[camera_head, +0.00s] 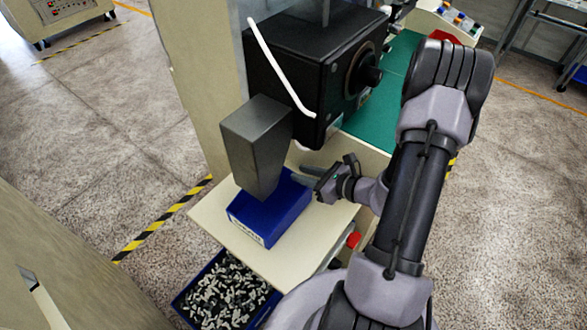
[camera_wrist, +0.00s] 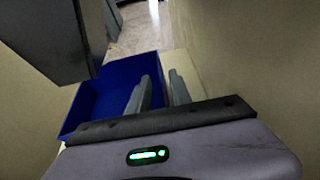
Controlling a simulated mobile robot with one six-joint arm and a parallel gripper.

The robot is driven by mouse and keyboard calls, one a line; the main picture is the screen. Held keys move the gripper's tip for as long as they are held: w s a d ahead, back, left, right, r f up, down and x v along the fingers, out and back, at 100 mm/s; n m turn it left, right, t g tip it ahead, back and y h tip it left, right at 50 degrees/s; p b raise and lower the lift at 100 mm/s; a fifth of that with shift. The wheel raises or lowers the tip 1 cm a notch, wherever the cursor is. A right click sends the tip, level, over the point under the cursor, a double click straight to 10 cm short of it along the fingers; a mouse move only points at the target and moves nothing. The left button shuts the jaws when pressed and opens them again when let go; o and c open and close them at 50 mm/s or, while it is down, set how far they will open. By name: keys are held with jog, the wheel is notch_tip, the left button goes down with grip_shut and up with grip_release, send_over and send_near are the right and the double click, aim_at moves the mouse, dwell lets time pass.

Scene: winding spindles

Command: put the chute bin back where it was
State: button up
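The chute bin, a blue open box (camera_head: 262,228), sits on a cream shelf (camera_head: 325,222) below a dark grey chute (camera_head: 256,150). The chute's lower end hangs over the bin and hides part of its inside. My gripper (camera_head: 297,175) is at the bin's right rear side. In the wrist view the bin (camera_wrist: 92,112) is at left, and my gripper (camera_wrist: 161,78) has its two fingers apart, one over the bin's inside and one outside its near-side wall. A gap shows between the fingers; I cannot tell whether either touches the wall.
A black machine housing (camera_head: 300,62) with a white curved rod stands above the shelf. A blue crate of small parts (camera_head: 222,296) is on the floor below. A cream panel (camera_head: 200,70) closes the left. Yellow-black tape (camera_head: 165,222) marks the floor.

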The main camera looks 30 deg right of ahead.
jog(key=p+v, duration=0.1)
jog(key=v, duration=0.6)
jog(key=shift+s, duration=0.3)
jog(key=shift+d+r, duration=0.1)
